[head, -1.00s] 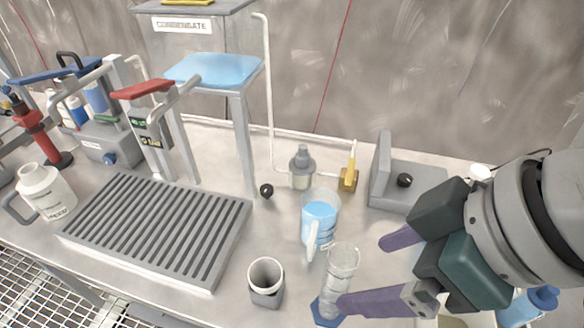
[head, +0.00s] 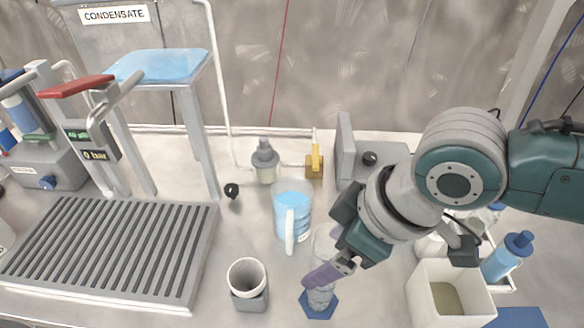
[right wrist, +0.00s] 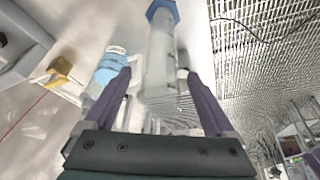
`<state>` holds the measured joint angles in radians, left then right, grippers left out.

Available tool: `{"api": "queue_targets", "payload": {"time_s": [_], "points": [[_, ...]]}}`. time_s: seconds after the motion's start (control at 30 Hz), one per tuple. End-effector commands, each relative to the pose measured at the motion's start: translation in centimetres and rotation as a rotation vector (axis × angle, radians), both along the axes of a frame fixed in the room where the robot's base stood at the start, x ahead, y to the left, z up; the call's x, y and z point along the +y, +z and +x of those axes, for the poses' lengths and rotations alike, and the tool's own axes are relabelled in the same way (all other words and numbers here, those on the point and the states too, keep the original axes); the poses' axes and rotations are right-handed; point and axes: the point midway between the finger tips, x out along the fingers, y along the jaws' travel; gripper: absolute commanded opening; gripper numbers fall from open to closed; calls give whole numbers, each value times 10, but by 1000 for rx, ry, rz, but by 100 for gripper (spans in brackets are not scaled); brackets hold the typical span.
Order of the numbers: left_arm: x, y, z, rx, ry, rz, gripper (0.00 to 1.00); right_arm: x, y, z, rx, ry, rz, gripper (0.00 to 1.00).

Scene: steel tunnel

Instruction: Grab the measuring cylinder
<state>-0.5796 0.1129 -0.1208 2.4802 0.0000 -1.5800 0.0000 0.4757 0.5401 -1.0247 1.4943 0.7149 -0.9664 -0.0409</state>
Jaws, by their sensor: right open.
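The measuring cylinder (head: 321,296) is clear with a blue hexagonal base and stands on the bench in the head view. My right gripper (head: 325,262) is at it and covers part of its body there. In the right wrist view the cylinder (right wrist: 160,62) lies between the two purple fingers of my open right gripper (right wrist: 165,90), with a gap visible on each side. I cannot tell whether a finger touches it. My left gripper is not in view.
A jug of blue liquid (head: 292,212) stands just behind the cylinder. A grey-white cup (head: 248,281) is to its left, a cream box (head: 446,300) to its right. A slatted grey rack (head: 110,250) fills the left. A grey bracket (head: 346,150) stands behind.

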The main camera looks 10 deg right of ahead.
Motion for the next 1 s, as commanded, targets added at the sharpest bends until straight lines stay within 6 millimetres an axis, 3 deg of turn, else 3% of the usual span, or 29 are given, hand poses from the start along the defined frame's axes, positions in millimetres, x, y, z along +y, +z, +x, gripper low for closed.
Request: {"api": "queue_targets", "payload": {"time_s": [0.33,1.0], "points": [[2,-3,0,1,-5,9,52,2,-8,2,-1,0,-1,89],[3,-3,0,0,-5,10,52,2,-8,2,0,0,0,14]]}}
